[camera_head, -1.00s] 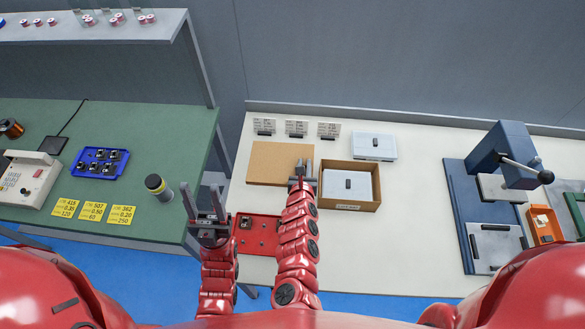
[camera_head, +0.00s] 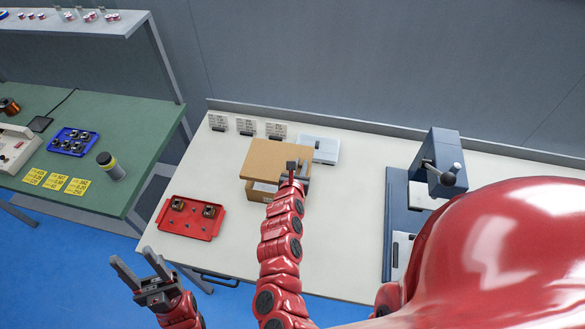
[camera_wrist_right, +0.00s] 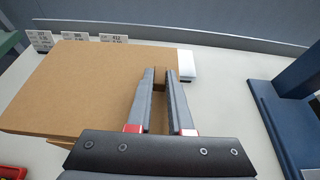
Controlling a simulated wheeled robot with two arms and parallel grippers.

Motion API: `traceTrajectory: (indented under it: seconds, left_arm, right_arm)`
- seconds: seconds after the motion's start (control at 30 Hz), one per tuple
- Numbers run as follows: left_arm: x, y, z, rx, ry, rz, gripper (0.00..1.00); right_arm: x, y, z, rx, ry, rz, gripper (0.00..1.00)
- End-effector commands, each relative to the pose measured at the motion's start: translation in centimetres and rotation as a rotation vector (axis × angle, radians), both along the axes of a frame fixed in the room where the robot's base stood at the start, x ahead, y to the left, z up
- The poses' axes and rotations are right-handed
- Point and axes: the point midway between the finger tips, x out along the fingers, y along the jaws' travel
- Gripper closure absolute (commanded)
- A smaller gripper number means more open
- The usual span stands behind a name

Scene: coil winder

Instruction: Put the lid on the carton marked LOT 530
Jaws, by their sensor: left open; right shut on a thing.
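The lid (camera_head: 270,155) is a flat brown panel. My right gripper (camera_head: 291,173) is shut on its right part, where a small brown piece shows between the fingertips in the wrist view (camera_wrist_right: 160,80). The lid is over the open carton (camera_head: 258,192), covering most of it; part of the front wall and a pale strip of the inside show below the lid's near edge. I cannot tell whether the lid touches the rim. The carton's label cannot be read. My left gripper (camera_head: 143,268) is open and empty, in front of the white table, away from the carton.
A red tray (camera_head: 175,225) with dark parts lies to the left. Small cards (camera_head: 246,125) stand behind the carton, beside a pale box (camera_head: 322,147). A blue press (camera_head: 440,155) stands to the right. The green bench (camera_head: 130,125) is at left.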

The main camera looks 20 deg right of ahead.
Motion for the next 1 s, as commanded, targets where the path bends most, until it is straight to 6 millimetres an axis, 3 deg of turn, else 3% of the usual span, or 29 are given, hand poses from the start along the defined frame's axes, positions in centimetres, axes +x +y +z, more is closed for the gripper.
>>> traceTrajectory:
  seconds: [0.6,1.0]
  left_arm:
    - [0.0,0.0,-4.8,0.0,0.0,0.0,0.5]
    - [0.0,0.0,-5.1,0.0,0.0,0.0,0.5]
  right_arm:
    - [0.0,0.0,-5.1,0.0,0.0,-0.001,1.0]
    - [0.0,0.0,-5.5,0.0,0.0,0.0,1.0]
